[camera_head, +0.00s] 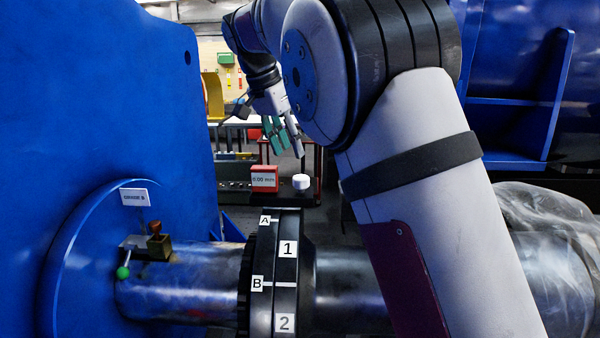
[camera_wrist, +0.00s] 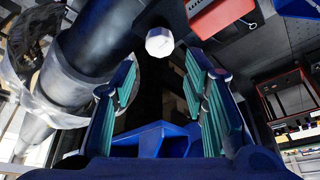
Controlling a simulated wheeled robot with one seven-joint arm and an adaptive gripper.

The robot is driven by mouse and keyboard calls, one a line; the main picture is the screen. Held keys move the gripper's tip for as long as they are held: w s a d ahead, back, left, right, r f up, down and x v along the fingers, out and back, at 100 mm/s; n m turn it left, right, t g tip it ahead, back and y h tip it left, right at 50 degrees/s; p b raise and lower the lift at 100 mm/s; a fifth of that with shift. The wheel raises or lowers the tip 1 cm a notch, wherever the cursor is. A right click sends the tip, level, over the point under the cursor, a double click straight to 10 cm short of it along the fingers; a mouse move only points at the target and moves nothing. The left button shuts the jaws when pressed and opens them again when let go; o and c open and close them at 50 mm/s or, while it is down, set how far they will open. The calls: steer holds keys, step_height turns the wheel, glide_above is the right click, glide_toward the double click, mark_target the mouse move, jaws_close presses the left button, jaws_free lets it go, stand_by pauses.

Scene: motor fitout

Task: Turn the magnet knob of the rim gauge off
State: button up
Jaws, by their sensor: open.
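The rim gauge has a red display box (camera_head: 264,179) reading 0.00 mm, on a dark mount above the black coupling. Its white knob (camera_head: 301,182) stands just right of the box. In the wrist view the faceted white knob (camera_wrist: 159,41) shows beyond the fingertips, and part of the red box (camera_wrist: 220,18) shows at the upper right. My gripper (camera_head: 282,138) is above and a little behind the knob in the head view, apart from it. In the wrist view my gripper (camera_wrist: 160,78) has its teal-padded fingers spread, with nothing between them.
The black coupling (camera_head: 274,265) bears labels A, B, 1 and 2 around the metal shaft (camera_head: 190,295). A large blue housing (camera_head: 100,80) fills the left. Clear plastic wrap (camera_head: 550,230) lies at right.

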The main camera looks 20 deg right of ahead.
mark_target(300, 176)
steer(key=p+x, duration=0.2)
steer(key=x, duration=0.6)
steer(key=shift+d+f, duration=0.15)
steer(key=shift+f, duration=0.2)
steer(key=shift+c, duration=0.2)
steer(key=c, duration=0.8)
